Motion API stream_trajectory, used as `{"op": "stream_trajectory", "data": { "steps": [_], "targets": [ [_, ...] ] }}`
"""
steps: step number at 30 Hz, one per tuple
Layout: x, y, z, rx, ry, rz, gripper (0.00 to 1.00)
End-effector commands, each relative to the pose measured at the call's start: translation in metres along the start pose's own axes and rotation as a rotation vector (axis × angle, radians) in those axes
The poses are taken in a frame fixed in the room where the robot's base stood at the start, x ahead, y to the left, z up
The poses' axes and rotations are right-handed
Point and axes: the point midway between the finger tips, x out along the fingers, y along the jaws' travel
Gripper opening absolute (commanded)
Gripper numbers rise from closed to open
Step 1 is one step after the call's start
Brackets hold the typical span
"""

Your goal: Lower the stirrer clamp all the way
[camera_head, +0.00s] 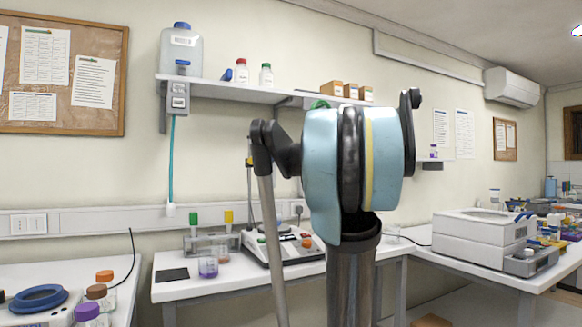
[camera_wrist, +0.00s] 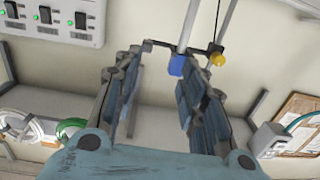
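In the head view, the stirrer (camera_head: 290,245), a white base with dials, stands on the middle bench, partly hidden behind my arm. A grey rod with a blue end (camera_wrist: 176,66) shows between and beyond the fingertips. A yellow knob (camera_wrist: 217,58) hangs on a thin dark bar beside the right finger. I cannot tell whether any finger touches them.
A test tube rack (camera_head: 205,245) and a beaker with purple liquid (camera_head: 208,267) stand left of the stirrer. A shelf (camera_head: 225,90) with a jug and bottles is above. A white machine (camera_head: 478,235) stands on the right bench. Bottles (camera_head: 97,293) crowd the left bench.

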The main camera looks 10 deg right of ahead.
Motion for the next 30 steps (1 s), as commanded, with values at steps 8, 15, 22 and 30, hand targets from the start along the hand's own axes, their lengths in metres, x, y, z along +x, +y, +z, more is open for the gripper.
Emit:
{"op": "stream_trajectory", "data": {
  "steps": [8, 15, 22, 30],
  "targets": [
    [0.015, 0.018, -0.018, -0.012, 0.037, 0.034, 0.38],
    [0.051, 0.017, -0.019, -0.011, 0.035, 0.031, 0.38],
    [0.088, 0.018, -0.020, -0.011, 0.035, 0.031, 0.38],
    [0.130, 0.019, -0.021, -0.011, 0.035, 0.031, 0.38]
  ]
}}
